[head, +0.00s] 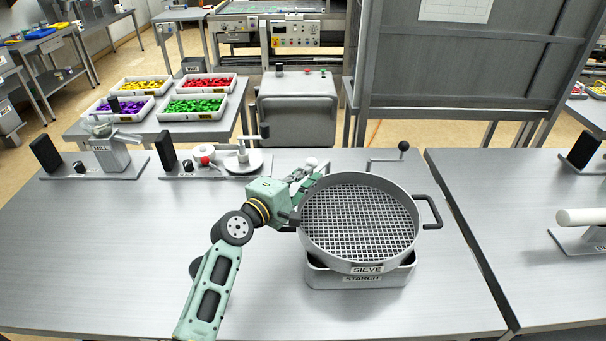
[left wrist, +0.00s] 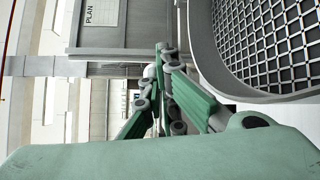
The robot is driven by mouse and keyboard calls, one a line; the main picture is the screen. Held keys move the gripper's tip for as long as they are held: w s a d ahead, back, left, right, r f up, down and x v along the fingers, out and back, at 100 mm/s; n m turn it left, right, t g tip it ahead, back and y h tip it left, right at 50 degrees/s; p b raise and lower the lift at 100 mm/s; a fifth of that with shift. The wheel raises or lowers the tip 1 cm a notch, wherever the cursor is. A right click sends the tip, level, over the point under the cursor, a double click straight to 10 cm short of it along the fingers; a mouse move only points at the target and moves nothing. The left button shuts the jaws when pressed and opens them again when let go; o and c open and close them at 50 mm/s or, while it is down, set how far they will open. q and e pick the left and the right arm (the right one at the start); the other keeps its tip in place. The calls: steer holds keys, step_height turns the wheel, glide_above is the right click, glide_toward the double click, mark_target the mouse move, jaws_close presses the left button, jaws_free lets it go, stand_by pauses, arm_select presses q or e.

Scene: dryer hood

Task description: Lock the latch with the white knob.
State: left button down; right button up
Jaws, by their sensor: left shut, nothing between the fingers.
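A white knob (head: 310,162) shows just behind my left gripper (head: 306,183), near the back edge of the table and left of the sieve. The latch it belongs to is mostly hidden by the gripper and the sieve. My left gripper is shut and empty, with its fingers pointing toward the back beside the sieve's left rim. In the left wrist view the shut green fingers (left wrist: 160,75) reach away from the camera, and a white rounded piece (left wrist: 149,71), likely the knob, shows partly behind the fingertips. I cannot tell whether they touch it. My right gripper is not in view.
The grey sieve (head: 358,216) rests on the starch bin (head: 350,278), close to my left gripper. A bent rod with a black knob (head: 403,146) stands behind it. A white dish device (head: 243,161) is to the left. The table front left is clear.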

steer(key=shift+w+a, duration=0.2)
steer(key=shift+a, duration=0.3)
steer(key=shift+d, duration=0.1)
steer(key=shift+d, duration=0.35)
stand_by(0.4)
